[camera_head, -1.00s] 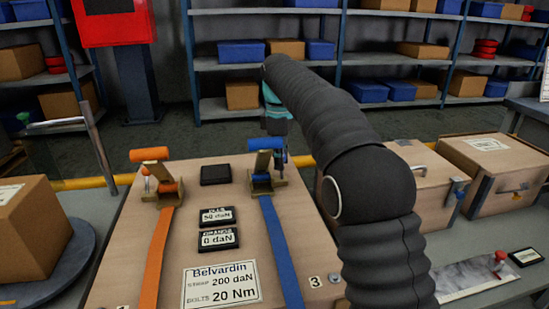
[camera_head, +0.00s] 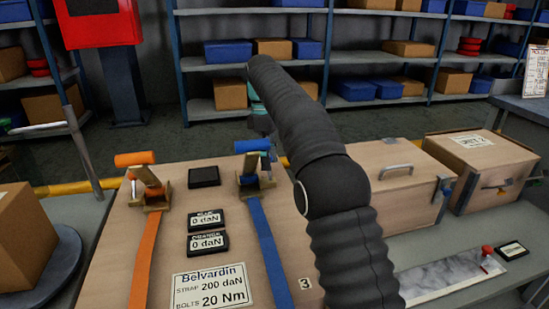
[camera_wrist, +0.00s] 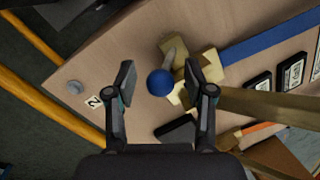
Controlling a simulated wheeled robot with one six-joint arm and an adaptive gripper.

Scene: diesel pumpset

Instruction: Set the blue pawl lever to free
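The blue pawl lever shows in the wrist view as a round blue knob (camera_wrist: 160,83) on a short grey stem beside the brass ratchet body (camera_wrist: 205,65). My gripper (camera_wrist: 160,80) is open, with one finger on each side of the knob and visible gaps to it. In the head view, the blue strap's ratchet (camera_head: 252,183) with its blue cylindrical handle (camera_head: 252,146) stands on the wooden crate. My gripper's fingertips are mostly hidden behind it there. The blue strap (camera_head: 268,240) runs toward me. The blue readout (camera_head: 206,219) shows 0 daN.
The orange ratchet (camera_head: 150,185) and orange strap (camera_head: 143,250) stand to the left. The orange readout (camera_head: 207,243) shows 0 daN. A blank dark panel (camera_head: 204,176) sits between the ratchets. A handled wooden box (camera_head: 400,185) stands to the right.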

